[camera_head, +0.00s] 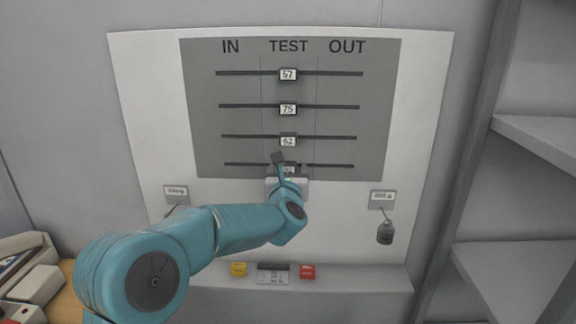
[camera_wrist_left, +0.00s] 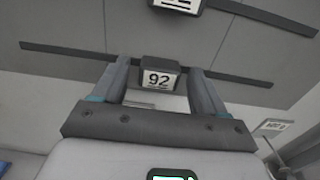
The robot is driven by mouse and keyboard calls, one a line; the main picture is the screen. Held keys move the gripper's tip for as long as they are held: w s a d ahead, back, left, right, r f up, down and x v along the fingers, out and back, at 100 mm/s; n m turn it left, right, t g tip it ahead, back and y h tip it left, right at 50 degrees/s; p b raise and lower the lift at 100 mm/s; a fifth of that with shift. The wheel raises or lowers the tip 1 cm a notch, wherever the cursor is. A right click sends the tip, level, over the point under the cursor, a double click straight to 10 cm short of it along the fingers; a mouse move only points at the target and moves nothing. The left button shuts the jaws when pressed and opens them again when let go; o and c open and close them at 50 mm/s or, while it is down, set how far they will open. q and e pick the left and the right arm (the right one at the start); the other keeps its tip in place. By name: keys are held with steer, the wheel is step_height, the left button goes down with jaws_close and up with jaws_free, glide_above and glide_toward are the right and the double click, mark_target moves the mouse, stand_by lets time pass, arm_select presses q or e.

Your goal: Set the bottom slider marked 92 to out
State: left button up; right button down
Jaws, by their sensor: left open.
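The bottom slider marked 92 (camera_wrist_left: 160,79) is a small dark block with a white label, at about the middle of its horizontal track (camera_wrist_left: 85,54). In the head view that bottom track (camera_head: 335,166) lies under the TEST column, and my gripper mostly hides the slider. My left gripper (camera_head: 286,167) is at the slider, its arm coming from the lower left. In the left wrist view my left gripper (camera_wrist_left: 160,82) is open, one finger on each side of the slider. Whether either finger touches it I cannot tell. My right gripper is not in view.
Sliders 62 (camera_head: 288,141), 75 (camera_head: 288,109) and 57 (camera_head: 288,75) sit above, all under TEST. The OUT label (camera_head: 347,47) is at the right. A padlock-like tag (camera_head: 385,233) hangs lower right. Yellow (camera_head: 239,269) and red (camera_head: 308,271) buttons are on the ledge below.

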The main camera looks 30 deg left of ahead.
mark_target(339, 162)
arm_select(q)
steer(key=shift+w+a, duration=0.1)
steer(key=shift+a, duration=0.05)
steer(key=shift+c, duration=0.6)
jaws_close()
steer(key=w+d, duration=0.2)
steer(key=d, duration=0.1)
steer(key=w+d, duration=0.2)
steer(key=d, duration=0.2)
steer(key=w+d+b, duration=0.1)
steer(key=w+d, duration=0.1)
steer(key=d, duration=0.1)
steer(key=shift+w+d+r, duration=0.25)
steer(key=shift+w+d, duration=0.05)
steer(key=shift+d, duration=0.1)
steer(key=shift+w+d, duration=0.1)
steer(key=shift+d, duration=0.1)
steer(key=shift+d+r, duration=0.1)
